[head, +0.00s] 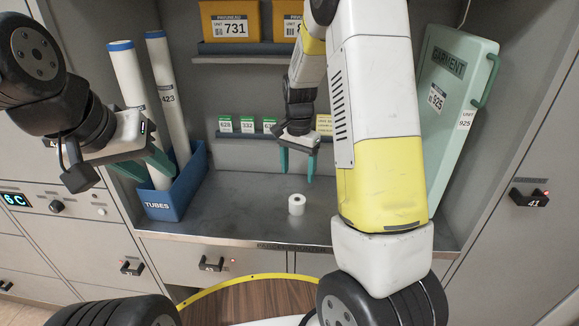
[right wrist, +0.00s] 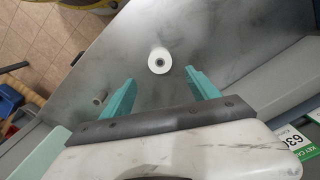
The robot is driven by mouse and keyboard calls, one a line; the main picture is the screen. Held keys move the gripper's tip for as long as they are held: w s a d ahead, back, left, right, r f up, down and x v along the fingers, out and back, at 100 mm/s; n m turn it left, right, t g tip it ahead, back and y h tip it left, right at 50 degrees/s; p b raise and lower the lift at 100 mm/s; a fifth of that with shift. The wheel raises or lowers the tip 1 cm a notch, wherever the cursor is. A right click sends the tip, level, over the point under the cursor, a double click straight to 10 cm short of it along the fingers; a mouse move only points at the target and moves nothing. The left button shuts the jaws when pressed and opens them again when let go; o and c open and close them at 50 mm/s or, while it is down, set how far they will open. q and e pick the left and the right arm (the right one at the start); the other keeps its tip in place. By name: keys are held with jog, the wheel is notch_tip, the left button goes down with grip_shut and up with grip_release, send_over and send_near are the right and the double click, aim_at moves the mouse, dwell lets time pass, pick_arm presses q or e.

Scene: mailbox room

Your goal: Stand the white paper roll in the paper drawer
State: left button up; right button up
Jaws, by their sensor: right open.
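The white paper roll (head: 296,204) stands upright on the grey shelf, its round hole facing up. In the right wrist view the roll (right wrist: 159,61) lies just beyond the fingertips, in line with the gap between them. My right gripper (head: 297,172) is open and empty, fingers pointing down above the roll and not touching it. My left gripper (head: 150,172) is by the tubes at the left; its green fingers look spread, with nothing seen between them. Closed drawer fronts (head: 190,252) lie below the shelf; I cannot tell which is the paper drawer.
A blue bin (head: 180,190) marked TUBES holds tall white tubes at the left. A green garment case (head: 455,110) leans at the right. Yellow boxes (head: 232,25) and small green-labelled items (head: 226,124) sit on ledges behind. The shelf around the roll is clear.

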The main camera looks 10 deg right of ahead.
jog(key=s+a+r+n+t+y, duration=0.1)
jog(key=s+r+n+t, duration=0.1)
jog(key=s+r, duration=0.5)
jog(key=s+r+n+t+y, duration=0.1)
jog(key=s+r+n, duration=0.25)
jog(key=r, duration=0.55)
jog(key=s+r+n+t, duration=0.3)
jog(key=s+r, duration=0.1)
jog(key=s, duration=0.7)
jog(key=shift+s+a+r, duration=0.25)
jog(key=shift+s+a, duration=0.1)
jog(key=shift+a, duration=0.05)
jog(key=shift+o, duration=0.4)
jog(key=shift+s+n, duration=0.35)
jog(key=shift+s, duration=0.05)
jog(key=n+g+h, duration=0.3)
jog(key=n+g, duration=0.4)
jog(key=n, duration=0.5)
send_over(297, 199)
jog(key=a, duration=0.1)
jog(key=f, duration=2.4)
jog(key=shift+w, duration=0.25)
jog(key=f, duration=0.5)
jog(key=d+f, duration=0.1)
jog(key=f, duration=0.1)
jog(key=shift+s+f, duration=0.2)
jog(key=shift+f, duration=0.05)
grip_shut()
jog(key=shift+r, duration=0.1)
